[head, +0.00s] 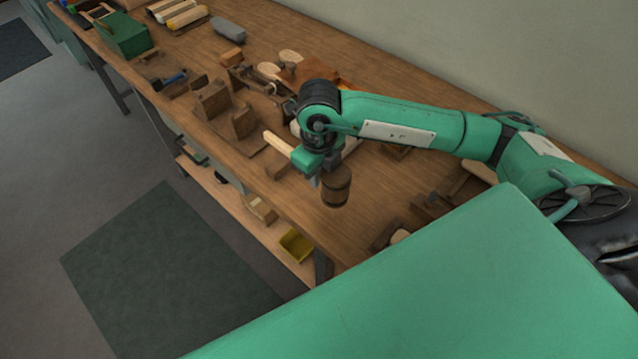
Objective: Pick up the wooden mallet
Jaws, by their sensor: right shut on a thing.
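The wooden mallet (336,187) has a dark brown, barrel-shaped head with darker bands, and it shows just below and right of my right gripper. A pale wooden handle (278,143) sticks out to the left of the gripper. My right gripper (316,178) is shut on the mallet, over the front part of the workbench. The fingers and the middle of the mallet are mostly hidden by the wrist. I cannot tell how far the mallet is above the bench top. My left gripper is not in view.
The long wooden workbench (300,215) runs from upper left to lower right along a wall. A yellow bin (296,245) sits on the lower shelf.

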